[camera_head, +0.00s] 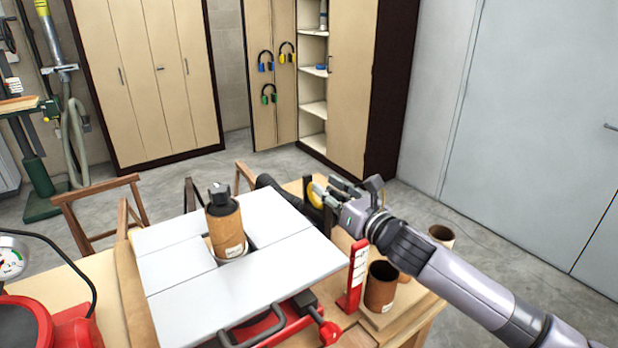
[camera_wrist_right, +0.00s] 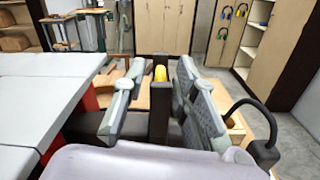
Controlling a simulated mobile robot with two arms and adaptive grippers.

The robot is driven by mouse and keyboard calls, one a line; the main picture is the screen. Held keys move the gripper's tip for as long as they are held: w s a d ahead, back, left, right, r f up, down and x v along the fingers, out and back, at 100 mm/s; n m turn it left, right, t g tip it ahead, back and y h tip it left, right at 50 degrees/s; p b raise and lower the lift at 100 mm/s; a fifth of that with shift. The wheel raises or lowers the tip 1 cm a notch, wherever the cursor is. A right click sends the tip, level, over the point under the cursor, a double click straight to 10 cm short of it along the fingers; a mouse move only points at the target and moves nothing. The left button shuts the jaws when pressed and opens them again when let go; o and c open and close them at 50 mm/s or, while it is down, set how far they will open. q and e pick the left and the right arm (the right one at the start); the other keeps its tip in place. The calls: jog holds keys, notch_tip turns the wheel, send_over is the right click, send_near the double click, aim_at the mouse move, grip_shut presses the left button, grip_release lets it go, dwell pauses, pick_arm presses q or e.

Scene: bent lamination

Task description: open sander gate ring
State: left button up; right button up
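The sander has a white table (camera_head: 285,270) with a brown sanding drum (camera_head: 226,238) standing upright in it. A yellow ring (camera_head: 315,195) on a dark gate part shows behind the sander's right side, partly hidden by my right gripper (camera_head: 329,191). In the right wrist view, the yellow piece (camera_wrist_right: 160,73) tops a dark upright part between the two spread fingers of my right gripper (camera_wrist_right: 160,82). The fingers are open, with a visible gap on each side of it. I cannot tell whether the ring is open or closed. My left gripper is not in view.
A red-and-white upright piece (camera_head: 355,277) and brown sanding sleeves (camera_head: 381,287) stand on the bench below my right arm. A red machine with a gauge (camera_head: 12,262) is at left.

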aim_at(312, 180)
jog(key=x, duration=0.2)
jog(key=f+p+x, duration=0.1)
jog(key=x, duration=0.1)
jog(key=shift+w+d, duration=0.1)
jog(key=shift+w, duration=0.05)
jog(key=shift+p+x, duration=0.4)
jog(key=shift+x, duration=0.7)
jog(key=shift+w+a, duration=0.4)
jog(key=shift+a, duration=0.05)
jog(key=shift+w, duration=0.15)
jog(key=shift+a, duration=0.1)
jog(key=shift+c, duration=0.2)
jog(key=shift+f, duration=0.1)
jog(key=c, duration=0.4)
grip_shut()
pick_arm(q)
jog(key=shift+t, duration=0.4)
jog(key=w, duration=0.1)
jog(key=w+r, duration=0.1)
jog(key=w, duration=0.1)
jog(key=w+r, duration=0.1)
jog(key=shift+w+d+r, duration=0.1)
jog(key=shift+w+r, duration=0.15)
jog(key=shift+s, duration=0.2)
